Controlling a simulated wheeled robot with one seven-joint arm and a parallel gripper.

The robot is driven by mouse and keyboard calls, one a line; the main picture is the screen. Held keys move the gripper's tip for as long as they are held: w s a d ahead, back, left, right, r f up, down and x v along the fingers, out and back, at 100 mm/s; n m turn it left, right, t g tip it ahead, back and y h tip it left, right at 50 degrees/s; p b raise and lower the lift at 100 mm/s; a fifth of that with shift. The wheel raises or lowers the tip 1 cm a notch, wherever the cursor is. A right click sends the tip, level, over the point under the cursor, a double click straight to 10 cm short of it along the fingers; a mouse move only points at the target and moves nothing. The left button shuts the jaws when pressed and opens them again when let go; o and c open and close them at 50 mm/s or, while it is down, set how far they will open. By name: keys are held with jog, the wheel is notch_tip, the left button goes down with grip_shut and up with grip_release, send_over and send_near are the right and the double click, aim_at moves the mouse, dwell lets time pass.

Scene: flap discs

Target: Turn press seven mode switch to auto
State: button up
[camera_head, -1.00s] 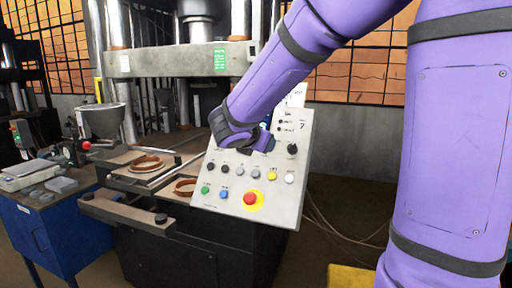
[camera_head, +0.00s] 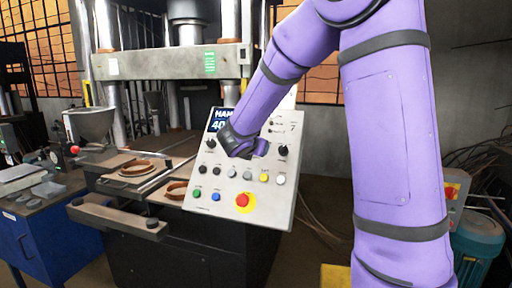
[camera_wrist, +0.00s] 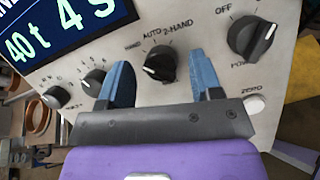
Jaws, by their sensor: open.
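The press control panel (camera_head: 275,205), a light plate marked 7, stands right of the press. In the wrist view the mode switch (camera_wrist: 161,66) is a black knob labelled HAND, AUTO and 2-HAND. Its white mark shows at the knob's lower left; I cannot tell exactly which label it points to. My gripper (camera_wrist: 161,60) is open, with one blue finger on each side of the knob. Gaps show between fingers and knob; contact is not visible. In the head view my gripper (camera_head: 245,150) covers the switch.
Another black knob marked OFF (camera_wrist: 253,38) lies right of my fingers, a smaller numbered knob (camera_wrist: 93,80) close to the left one. A display (camera_head: 221,117) reads HAN and 40. A red stop button (camera_head: 242,200) and several coloured buttons sit lower on the panel.

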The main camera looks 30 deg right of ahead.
jog(key=shift+w+d+f, duration=0.1)
jog(key=shift+d, duration=0.05)
jog(key=c, duration=0.9)
jog(key=shift+m, duration=0.4)
jog(key=m+g, duration=0.1)
jog(key=m, duration=0.3)
jog(key=shift+h, duration=0.3)
jog(key=shift+w+m+g, duration=0.1)
jog(key=shift+m+g, duration=0.45)
jog(key=shift+m, duration=0.75)
jog(key=shift+m+g, duration=0.55)
jog(key=shift+m, duration=0.75)
